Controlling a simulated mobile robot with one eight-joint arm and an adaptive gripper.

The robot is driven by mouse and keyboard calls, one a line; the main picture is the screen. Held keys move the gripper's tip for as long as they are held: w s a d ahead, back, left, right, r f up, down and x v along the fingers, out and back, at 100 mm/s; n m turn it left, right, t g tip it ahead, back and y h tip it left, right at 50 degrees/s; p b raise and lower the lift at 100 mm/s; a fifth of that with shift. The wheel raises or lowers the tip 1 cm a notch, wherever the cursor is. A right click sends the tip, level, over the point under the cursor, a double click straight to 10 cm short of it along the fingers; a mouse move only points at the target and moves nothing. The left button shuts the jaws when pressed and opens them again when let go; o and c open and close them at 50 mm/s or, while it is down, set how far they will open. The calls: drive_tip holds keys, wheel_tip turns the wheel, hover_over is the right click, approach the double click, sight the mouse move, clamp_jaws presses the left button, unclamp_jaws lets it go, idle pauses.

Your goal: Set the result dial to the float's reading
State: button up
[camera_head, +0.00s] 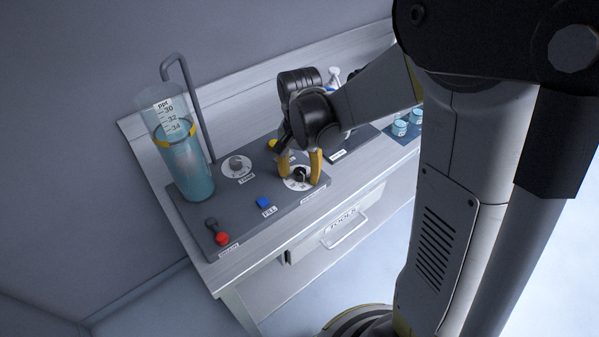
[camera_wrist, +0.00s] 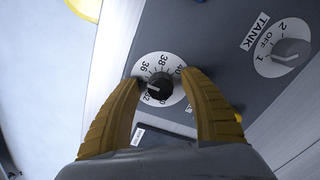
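The result dial (camera_head: 301,186) is a white numbered disc with a black knob on the grey panel. In the wrist view the dial (camera_wrist: 159,89) shows numbers from the 30s up to 40; its exact setting is too small to tell. My gripper (camera_head: 300,179) points down over it. In the wrist view its yellow fingers (camera_wrist: 163,78) stand apart on either side of the knob, holding nothing. The clear cylinder (camera_head: 190,165) of blue liquid has a ppt scale showing 30, 32 and 34. A yellow ring, the float (camera_head: 176,134), sits close to the 34 mark.
The TANK dial (camera_head: 237,166) has a grey knob; it also shows in the wrist view (camera_wrist: 290,52). A bent pipe (camera_head: 190,95) rises behind. Small jars (camera_head: 400,127) stand farther right.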

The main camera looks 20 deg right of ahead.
sight(300, 172)
drive_tip(key=shift+r, duration=0.1)
wheel_tip(300, 172, up, 12)
idle(0.5)
drive_tip(key=shift+s, duration=0.1)
drive_tip(key=s+r+n+t, duration=0.1)
drive_tip(key=s+n+t, duration=0.6)
drive_tip(key=s, duration=0.5)
drive_tip(key=shift+s+r+n, duration=0.15)
drive_tip(key=shift+r+n, duration=0.15)
drive_tip(key=shift+r, duration=0.05)
idle(1.3)
